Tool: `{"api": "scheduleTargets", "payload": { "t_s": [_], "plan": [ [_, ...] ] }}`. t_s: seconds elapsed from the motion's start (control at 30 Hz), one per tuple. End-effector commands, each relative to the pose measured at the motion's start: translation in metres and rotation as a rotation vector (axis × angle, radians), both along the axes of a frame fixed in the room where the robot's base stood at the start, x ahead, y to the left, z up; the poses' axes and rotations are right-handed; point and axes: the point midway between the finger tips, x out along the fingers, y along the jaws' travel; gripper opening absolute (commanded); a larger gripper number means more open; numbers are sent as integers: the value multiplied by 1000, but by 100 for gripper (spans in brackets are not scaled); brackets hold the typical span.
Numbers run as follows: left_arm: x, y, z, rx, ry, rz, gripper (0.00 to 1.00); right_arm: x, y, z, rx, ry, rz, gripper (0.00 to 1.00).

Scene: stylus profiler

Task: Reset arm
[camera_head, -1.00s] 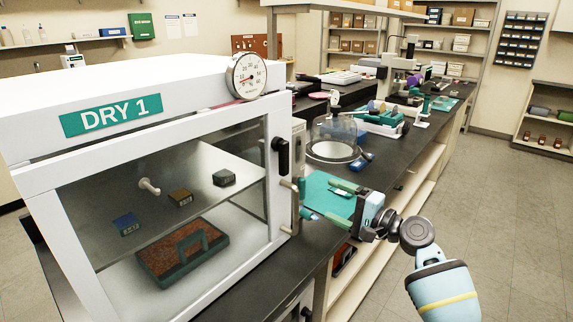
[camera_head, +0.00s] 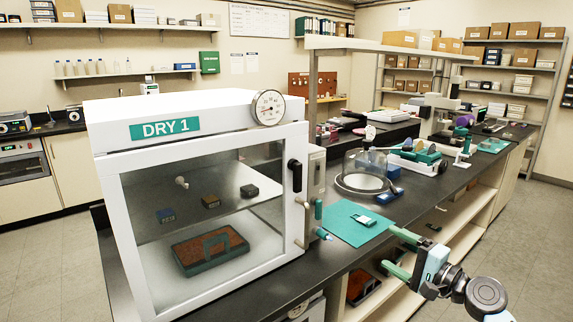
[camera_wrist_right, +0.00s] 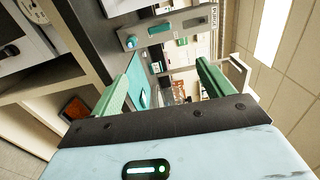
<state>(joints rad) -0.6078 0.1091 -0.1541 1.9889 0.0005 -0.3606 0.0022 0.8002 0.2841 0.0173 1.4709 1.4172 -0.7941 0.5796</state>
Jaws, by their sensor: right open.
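My right gripper (camera_head: 400,253) is at the lower right of the head view, its green fingers spread apart with nothing between them. It is beside the counter's front edge, to the right of the teal mat (camera_head: 338,228) and apart from it. In the right wrist view its two fingers (camera_wrist_right: 163,72) also stand wide apart and empty. A small white and teal item (camera_head: 363,220) lies on the mat. My left gripper is not in view.
The white DRY 1 cabinet (camera_head: 205,108) stands on the left, its glazed front seemingly shut, with small blocks and a brown tray (camera_head: 190,262) inside. A glass bell jar (camera_head: 365,165) stands behind the mat. Open floor (camera_head: 480,235) lies right of the counter (camera_head: 425,190).

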Motion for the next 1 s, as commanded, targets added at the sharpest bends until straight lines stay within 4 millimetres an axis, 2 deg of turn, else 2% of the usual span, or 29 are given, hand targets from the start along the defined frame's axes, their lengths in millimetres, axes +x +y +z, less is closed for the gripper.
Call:
{"api": "scheduleTargets", "payload": {
  "t_s": [0.03, 0.27, 0.47, 0.57, 0.7, 0.77, 0.9, 1.0],
  "plan": [
    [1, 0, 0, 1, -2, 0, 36, 0, 0, 0, 0, 0, 0, 80],
    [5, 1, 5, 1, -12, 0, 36, -30, 8, -76, -174, 44, -48, 80],
    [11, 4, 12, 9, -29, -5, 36, -75, 14, -152, -379, 80, -76, 80],
    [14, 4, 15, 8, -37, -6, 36, -111, 18, -195, -514, 96, -81, 80],
    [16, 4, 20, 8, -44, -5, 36, -170, 23, -247, -717, 103, -67, 80],
    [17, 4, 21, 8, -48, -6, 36, -197, 25, -266, -802, 103, -55, 80],
    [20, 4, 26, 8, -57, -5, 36, -263, 29, -300, -996, 90, -8, 80],
    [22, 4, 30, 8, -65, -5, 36, -311, 33, -315, -1128, 72, 35, 80]
  ]
}}
